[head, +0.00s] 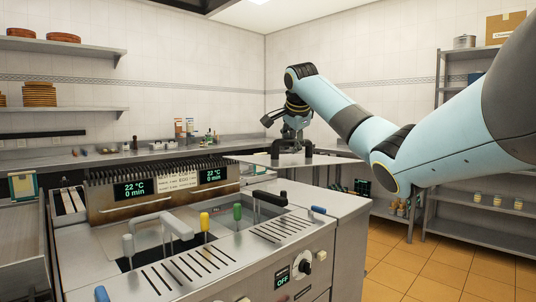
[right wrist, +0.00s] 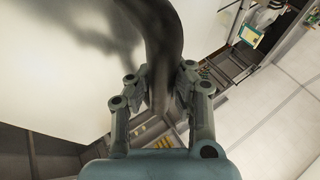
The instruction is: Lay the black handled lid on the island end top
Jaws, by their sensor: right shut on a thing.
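The lid (head: 292,161) is a flat pale metal plate with a black handle, held level at the far right of the grill island. My right gripper (head: 293,124) is above it, shut on the handle. In the right wrist view the dark curved handle (right wrist: 165,35) passes between the fingers of my right gripper (right wrist: 163,90), and the pale lid plate (right wrist: 55,75) fills the left. The island end top (head: 335,203) is a bare steel surface at the island's right end, in front of and below the lid. I cannot tell the gap between them. My left gripper is out of view.
The slatted grill top (head: 215,250) has upright yellow and green handles and a grey handle. A control box with displays (head: 160,190) stands behind it. A back counter (head: 100,155) carries small items, and a shelf rack (head: 480,215) stands at right over tiled floor.

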